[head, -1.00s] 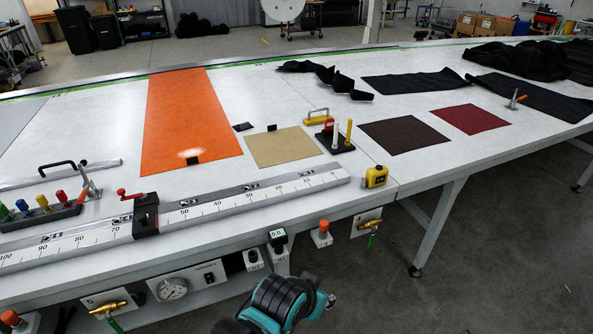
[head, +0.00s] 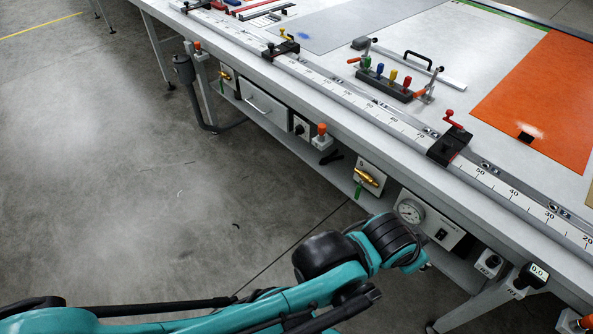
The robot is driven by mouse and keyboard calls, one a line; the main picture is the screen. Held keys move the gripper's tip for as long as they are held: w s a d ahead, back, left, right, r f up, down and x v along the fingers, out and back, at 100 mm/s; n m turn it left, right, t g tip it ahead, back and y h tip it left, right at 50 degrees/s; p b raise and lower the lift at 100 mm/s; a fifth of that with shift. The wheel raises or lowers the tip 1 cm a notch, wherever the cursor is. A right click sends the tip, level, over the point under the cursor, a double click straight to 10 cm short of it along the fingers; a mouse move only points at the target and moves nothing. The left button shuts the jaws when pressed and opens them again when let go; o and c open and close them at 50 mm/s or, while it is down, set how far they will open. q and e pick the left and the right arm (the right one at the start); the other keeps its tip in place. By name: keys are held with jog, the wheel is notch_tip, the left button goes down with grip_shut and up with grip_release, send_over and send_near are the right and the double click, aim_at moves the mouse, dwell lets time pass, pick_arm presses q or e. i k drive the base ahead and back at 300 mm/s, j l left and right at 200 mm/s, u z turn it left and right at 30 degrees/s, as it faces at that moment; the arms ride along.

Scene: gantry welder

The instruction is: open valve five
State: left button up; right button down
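In the head view, a brass valve (head: 368,177) with a green handle hanging down sits on a pale plate on the table's front side, just left of a round gauge. Its label is too small to read now. A second brass valve (head: 225,76) with a green handle is farther left on the same side. My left arm, teal and black, comes in from the lower left. Its visible end is in front of the table, below the valve and gauge and apart from the valve in the picture. I cannot make out gripper fingers. My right gripper is not in view.
Open grey floor (head: 130,170) lies left.

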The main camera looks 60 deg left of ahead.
aim_at(358, 192)
jog(key=u, duration=1.55)
jog(key=k+l+u, duration=0.1)
jog(key=k, duration=0.25)
jog(key=k+l, duration=0.2)
jog(key=k, duration=0.15)
jog(key=i+u, duration=0.05)
